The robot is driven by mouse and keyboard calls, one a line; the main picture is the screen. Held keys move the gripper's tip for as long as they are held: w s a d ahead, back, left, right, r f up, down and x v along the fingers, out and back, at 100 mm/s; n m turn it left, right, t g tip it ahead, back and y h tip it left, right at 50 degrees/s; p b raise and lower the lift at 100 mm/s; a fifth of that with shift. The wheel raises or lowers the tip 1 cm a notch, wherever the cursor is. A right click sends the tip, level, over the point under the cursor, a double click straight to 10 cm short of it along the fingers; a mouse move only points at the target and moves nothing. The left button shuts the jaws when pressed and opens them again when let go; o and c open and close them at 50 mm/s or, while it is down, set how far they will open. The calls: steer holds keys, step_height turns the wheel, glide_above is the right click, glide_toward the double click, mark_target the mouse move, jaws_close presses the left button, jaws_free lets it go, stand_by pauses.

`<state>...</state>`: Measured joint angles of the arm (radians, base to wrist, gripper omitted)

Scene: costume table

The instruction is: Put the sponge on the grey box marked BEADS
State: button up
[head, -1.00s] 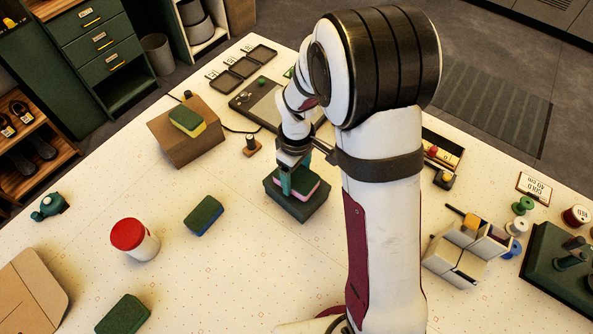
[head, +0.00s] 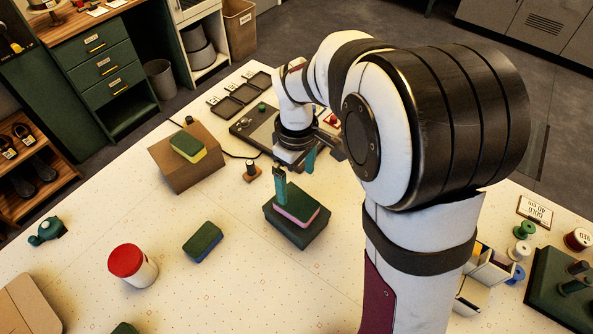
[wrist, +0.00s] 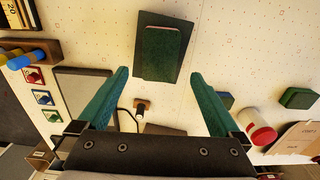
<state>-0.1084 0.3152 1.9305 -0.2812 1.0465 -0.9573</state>
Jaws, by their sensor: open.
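A pink sponge with a dark green top (head: 297,205) lies on a dark grey-green box (head: 296,236) in the middle of the table. No BEADS lettering shows on it in these frames. In the wrist view the sponge (wrist: 164,53) shows green side up, on top of the box (wrist: 165,18). My gripper (head: 296,174) is open and empty, above and just behind the sponge in the head view. In the wrist view its fingertips (wrist: 160,76) are wide apart and the sponge lies beyond them, clear of both.
A yellow-and-green sponge (head: 188,148) lies on a cardboard box (head: 188,170). A blue-and-green sponge (head: 203,242) lies on the table near a red-lidded jar (head: 132,265). Spools (head: 523,231) and white bins (head: 487,267) stand right of my arm. Table between is mostly clear.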

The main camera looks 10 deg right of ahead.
steer(key=s+r+m+y, duration=0.1)
steer(key=s+r+m, duration=0.2)
steer(key=s+m, duration=0.4)
steer(key=s+r+m, duration=0.3)
steer(key=s+m, duration=0.4)
steer(key=s, duration=0.9)
steer(key=shift+d+m+y, duration=0.2)
steer(key=shift+m+y, duration=0.1)
steer(key=shift+y, duration=0.1)
